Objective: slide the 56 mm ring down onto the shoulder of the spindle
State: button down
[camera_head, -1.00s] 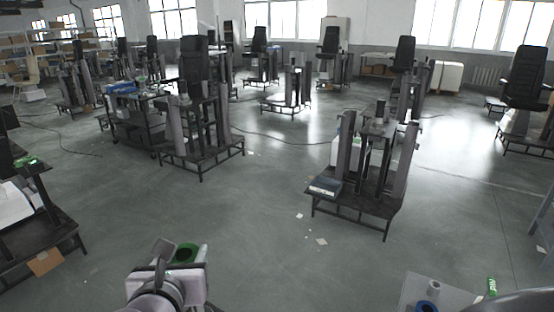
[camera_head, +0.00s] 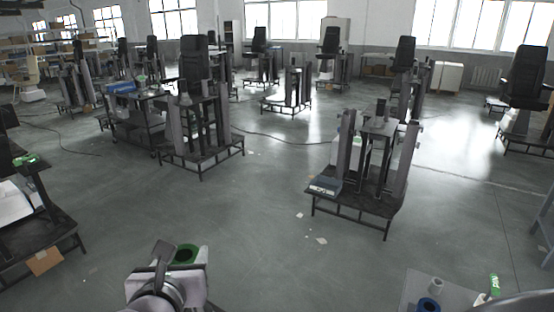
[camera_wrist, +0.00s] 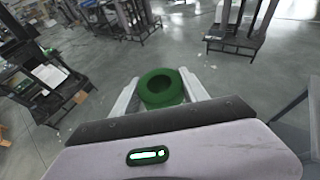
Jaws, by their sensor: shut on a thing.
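A thick green ring (camera_wrist: 164,101) is held between the two pale fingers of my gripper (camera_wrist: 160,90), with its open bore facing the wrist camera. In the head view the ring (camera_head: 177,257) shows at the lower left, partly hidden by my gripper (camera_head: 187,254). The ring is held in the air above the grey floor and touches only the fingers. I cannot make out the spindle or its shoulder in either view.
A lift-column stand (camera_head: 350,200) is ahead on the right, another (camera_head: 200,160) left of centre. Floor between them is largely clear.

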jog(key=shift+r+p, duration=0.3)
jog(key=shift+p, duration=1.65)
jog(key=shift+f, duration=0.25)
jog(key=shift+f+b, duration=5.35)
jog(key=shift+f, duration=0.85)
jog(key=c, duration=0.5)
grip_release()
